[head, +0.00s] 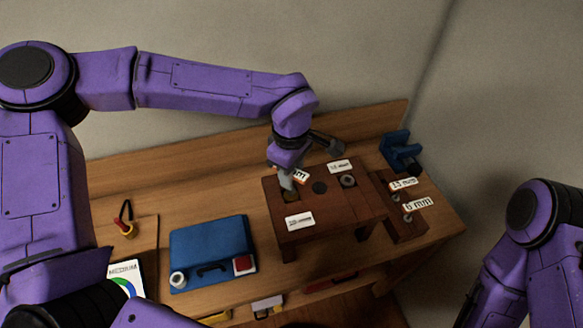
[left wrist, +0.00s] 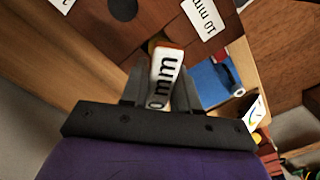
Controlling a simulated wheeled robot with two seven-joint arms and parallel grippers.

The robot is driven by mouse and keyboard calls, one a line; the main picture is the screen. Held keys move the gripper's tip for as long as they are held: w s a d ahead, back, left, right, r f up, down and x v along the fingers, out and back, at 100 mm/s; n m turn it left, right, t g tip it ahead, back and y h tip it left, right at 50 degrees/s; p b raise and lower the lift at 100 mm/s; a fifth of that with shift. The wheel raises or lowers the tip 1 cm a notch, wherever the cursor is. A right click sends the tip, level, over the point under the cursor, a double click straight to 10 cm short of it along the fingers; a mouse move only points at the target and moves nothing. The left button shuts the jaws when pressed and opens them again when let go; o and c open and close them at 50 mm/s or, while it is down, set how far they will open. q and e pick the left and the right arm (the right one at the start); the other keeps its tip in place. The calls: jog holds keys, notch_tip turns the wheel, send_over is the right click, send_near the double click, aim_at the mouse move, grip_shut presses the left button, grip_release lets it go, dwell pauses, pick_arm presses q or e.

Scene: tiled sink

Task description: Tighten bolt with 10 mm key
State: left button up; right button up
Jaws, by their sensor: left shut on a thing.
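My left gripper (head: 286,182) is shut on the key, whose white label ending in "0 mm" faces the left wrist view. The key (left wrist: 165,76) stands between the fingers (left wrist: 152,88), its lower end at a brass-coloured spot on the brown wooden stand (head: 331,223). In the head view the gripper is over the stand's left hole, behind the 10 mm label (head: 299,221). The bolt (head: 291,196) there is mostly hidden by the gripper; whether the key is seated on it cannot be told. My right gripper is out of view.
A rack on the right holds keys labelled 13 mm (head: 403,184) and 6 mm (head: 418,204). A blue vise (head: 400,152) stands behind it. A blue toolbox (head: 205,252) lies left of the stand. The stand also has a dark hole (head: 320,187) and a metal bolt (head: 348,181).

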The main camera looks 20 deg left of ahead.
pick_arm(q)
jog(key=shift+r, duration=0.1)
jog(key=m, duration=0.6)
jog(key=shift+w, duration=0.15)
jog(key=o, duration=0.9)
jog(key=shift+o, duration=0.3)
jog(key=shift+r, duration=3.45)
